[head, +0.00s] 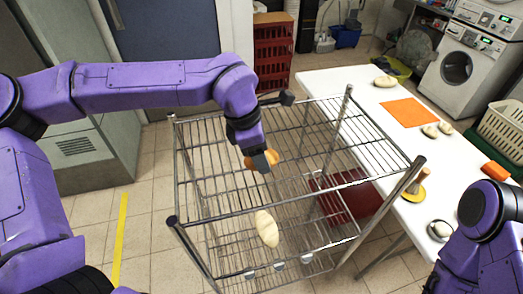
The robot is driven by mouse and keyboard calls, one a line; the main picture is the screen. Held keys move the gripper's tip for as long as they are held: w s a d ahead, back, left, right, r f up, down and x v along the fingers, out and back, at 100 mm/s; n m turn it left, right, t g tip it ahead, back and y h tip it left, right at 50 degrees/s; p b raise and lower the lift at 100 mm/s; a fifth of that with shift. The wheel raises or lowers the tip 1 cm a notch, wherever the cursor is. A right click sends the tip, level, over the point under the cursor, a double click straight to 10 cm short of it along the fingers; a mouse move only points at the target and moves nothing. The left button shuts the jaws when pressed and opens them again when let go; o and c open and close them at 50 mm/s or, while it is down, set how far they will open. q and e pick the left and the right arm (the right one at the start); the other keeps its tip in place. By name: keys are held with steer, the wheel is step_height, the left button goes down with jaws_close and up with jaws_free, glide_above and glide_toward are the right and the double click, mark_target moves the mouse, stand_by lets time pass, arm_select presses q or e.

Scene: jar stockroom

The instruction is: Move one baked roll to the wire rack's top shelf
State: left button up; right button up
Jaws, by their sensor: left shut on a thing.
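My left gripper (262,161) reaches over the wire rack (178,174) from the left and points down. It is shut on an orange-brown baked roll (274,157), which shows on both sides of the fingers. The roll is over the rack's upper grid; I cannot tell whether it touches the wires. A paler, longer roll (267,228) lies in the rack nearer to me, seemingly on a lower shelf. My right arm shows at the lower right, but its gripper is out of view.
A dark red crate (345,200) shows through the rack. A red crate stack (272,55) stands behind. Floor is free left of the rack.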

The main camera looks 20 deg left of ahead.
arm_select(q)
steer(key=shift+f, duration=0.2)
steer(key=shift+w+f, duration=0.2)
steer(key=shift+w, duration=0.05)
steer(key=o, duration=1.1)
steer(key=shift+s, duration=0.15)
steer(key=shift+c, duration=0.2)
steer(key=shift+r, duration=0.35)
steer(key=b+v, duration=0.1)
steer(key=v, duration=1)
steer(key=shift+r, duration=0.3)
